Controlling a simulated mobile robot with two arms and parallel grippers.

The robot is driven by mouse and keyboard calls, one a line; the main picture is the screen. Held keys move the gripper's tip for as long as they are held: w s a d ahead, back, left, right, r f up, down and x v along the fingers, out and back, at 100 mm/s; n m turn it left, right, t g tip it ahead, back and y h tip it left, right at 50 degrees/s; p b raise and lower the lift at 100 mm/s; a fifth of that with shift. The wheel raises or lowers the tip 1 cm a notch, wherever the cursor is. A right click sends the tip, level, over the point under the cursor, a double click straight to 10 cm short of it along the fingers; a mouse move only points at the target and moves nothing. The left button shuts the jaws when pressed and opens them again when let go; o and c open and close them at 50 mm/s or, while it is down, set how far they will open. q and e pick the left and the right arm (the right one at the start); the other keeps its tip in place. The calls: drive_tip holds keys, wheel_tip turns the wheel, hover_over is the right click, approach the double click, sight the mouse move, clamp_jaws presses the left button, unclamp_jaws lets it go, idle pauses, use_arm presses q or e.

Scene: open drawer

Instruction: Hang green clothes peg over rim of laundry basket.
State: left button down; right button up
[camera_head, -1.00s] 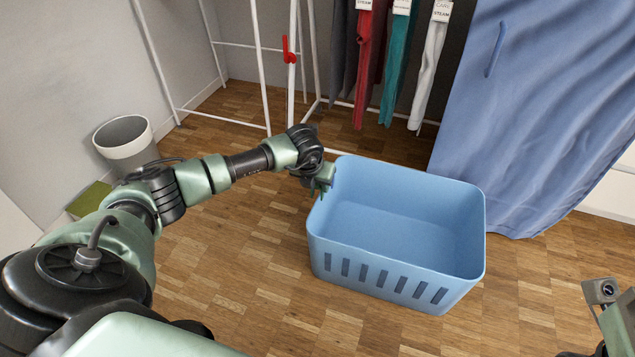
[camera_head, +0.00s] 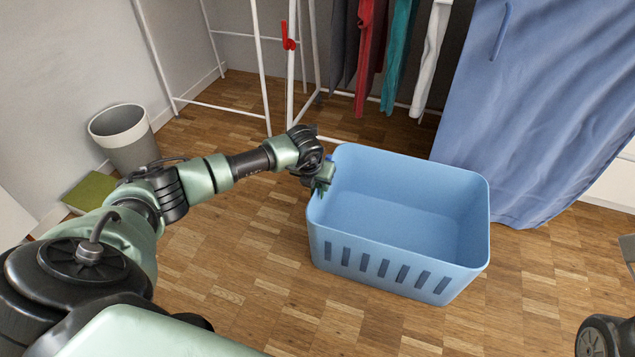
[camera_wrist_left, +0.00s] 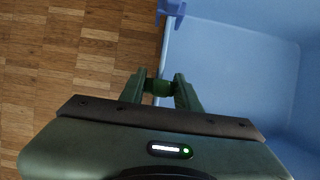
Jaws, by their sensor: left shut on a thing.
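The blue laundry basket (camera_head: 330,235) stands on the floor in the middle of the head view. My left gripper (camera_head: 323,184) is at its left rim, pointing down. In the left wrist view the gripper (camera_wrist_left: 161,84) is shut on the green clothes peg (camera_wrist_left: 158,88), of which only a small part shows between the fingertips. The peg is in line with the basket rim (camera_wrist_left: 165,50); I cannot tell whether it straddles the rim. My right gripper is not clearly in view; only parts of that arm show at the right edge.
A blue peg (camera_wrist_left: 172,8) sits on the same rim, a little beyond the gripper. A red peg (camera_head: 288,36) hangs on the white drying rack (camera_head: 262,75). Clothes and a blue cloth (camera_head: 540,110) hang behind. A grey bin (camera_head: 122,138) stands left.

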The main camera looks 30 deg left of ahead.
use_arm(q)
drive_tip(key=c, duration=0.9)
unclamp_jaws()
